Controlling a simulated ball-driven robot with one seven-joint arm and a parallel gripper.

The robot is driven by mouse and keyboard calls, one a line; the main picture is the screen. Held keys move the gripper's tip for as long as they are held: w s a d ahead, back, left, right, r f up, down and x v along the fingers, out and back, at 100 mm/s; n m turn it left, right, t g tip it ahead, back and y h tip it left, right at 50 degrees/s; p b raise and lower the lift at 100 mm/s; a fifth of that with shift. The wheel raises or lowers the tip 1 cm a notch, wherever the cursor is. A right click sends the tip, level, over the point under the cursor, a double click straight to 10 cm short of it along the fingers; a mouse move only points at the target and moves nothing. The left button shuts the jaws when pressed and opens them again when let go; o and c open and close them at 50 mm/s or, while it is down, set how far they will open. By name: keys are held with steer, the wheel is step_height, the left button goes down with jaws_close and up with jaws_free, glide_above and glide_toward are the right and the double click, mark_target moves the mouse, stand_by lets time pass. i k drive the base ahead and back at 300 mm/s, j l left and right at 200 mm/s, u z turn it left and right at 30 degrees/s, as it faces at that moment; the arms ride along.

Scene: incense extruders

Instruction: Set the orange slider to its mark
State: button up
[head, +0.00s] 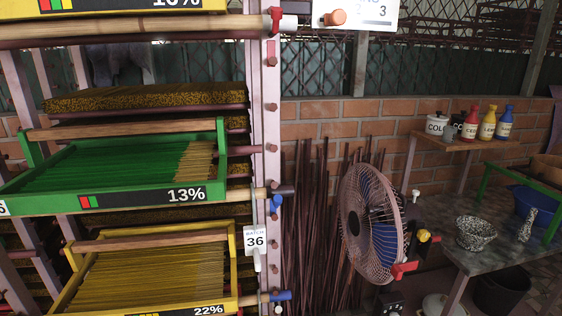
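An orange knob (335,17), which looks like the slider's handle, sits at the lower left of a white panel (385,13) at the top of the head view. The panel is cut off by the top edge. A "3" and part of another character show to the right of the knob, with a thin dark line below them. I cannot tell which mark is the slider's. My gripper is not in view.
A rack post (268,120) with pegs stands left of centre. Green (107,200) and yellow (150,285) trays of sticks stick out from the rack. A fan (372,222) stands right of centre, beside a table with a bowl (475,233). Bottles (472,122) stand on a shelf.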

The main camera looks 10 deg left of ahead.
mark_target(338, 16)
steer(key=j+u, duration=0.35)
steer(key=i+j+u, duration=0.1)
steer(key=j+u, duration=0.25)
steer(key=i+j+u, duration=0.15)
steer(key=j+u, duration=0.2)
